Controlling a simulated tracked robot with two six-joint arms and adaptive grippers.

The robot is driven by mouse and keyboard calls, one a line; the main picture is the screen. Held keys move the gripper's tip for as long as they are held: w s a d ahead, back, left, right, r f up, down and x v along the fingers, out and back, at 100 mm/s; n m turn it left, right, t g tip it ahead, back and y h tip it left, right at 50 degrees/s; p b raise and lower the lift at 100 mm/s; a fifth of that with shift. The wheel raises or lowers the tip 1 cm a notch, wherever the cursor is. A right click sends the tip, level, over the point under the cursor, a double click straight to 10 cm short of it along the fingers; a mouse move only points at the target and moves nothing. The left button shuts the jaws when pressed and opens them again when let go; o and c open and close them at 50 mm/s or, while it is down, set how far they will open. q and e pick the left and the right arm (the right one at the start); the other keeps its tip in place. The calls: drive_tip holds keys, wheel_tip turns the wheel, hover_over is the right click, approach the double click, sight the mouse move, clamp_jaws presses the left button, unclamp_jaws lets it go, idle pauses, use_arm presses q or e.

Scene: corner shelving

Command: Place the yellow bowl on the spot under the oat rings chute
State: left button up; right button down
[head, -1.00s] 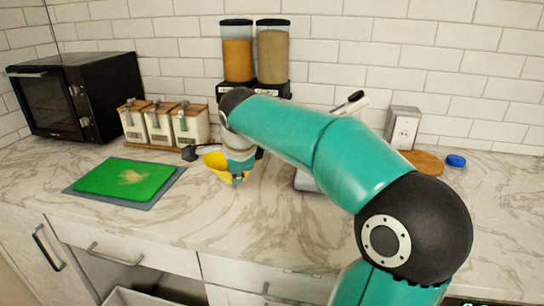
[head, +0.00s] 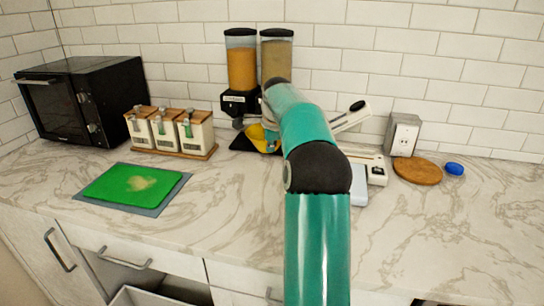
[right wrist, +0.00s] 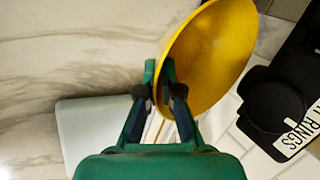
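The yellow bowl (head: 257,133) is in front of the dispenser stand, partly hidden by my right arm. In the right wrist view the bowl (right wrist: 215,55) appears tilted, with its rim at my right gripper's fingertips (right wrist: 160,82); the fingers are shut on the rim. In the head view the dispenser with beige contents (head: 276,56) stands right of the one with orange contents (head: 241,65). A black chute with a label ending in "RINGS" (right wrist: 290,138) shows close to the bowl in the right wrist view. The spot under it is mostly hidden by my arm. My left gripper is out of view.
Lidded containers (head: 168,131) on a wooden tray and a green cutting board (head: 132,184) are to the left. A scale-like pale device (head: 372,168), an outlet box (head: 402,135), a round wooden board (head: 418,171) and a blue lid (head: 454,168) are to the right.

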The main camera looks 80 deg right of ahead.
drive_tip(key=shift+d+r, duration=0.15)
drive_tip(key=shift+d, duration=0.6)
wheel_tip(320, 180, down, 2)
drive_tip(key=shift+f, duration=0.2)
drive_tip(key=shift+f+b, duration=0.5)
drive_tip(key=shift+f, duration=1.5)
drive_tip(key=shift+d+f, duration=0.15)
drive_tip(key=shift+f, duration=0.25)
drive_tip(key=c, duration=1.3)
unclamp_jaws()
drive_tip(key=shift+f, duration=0.1)
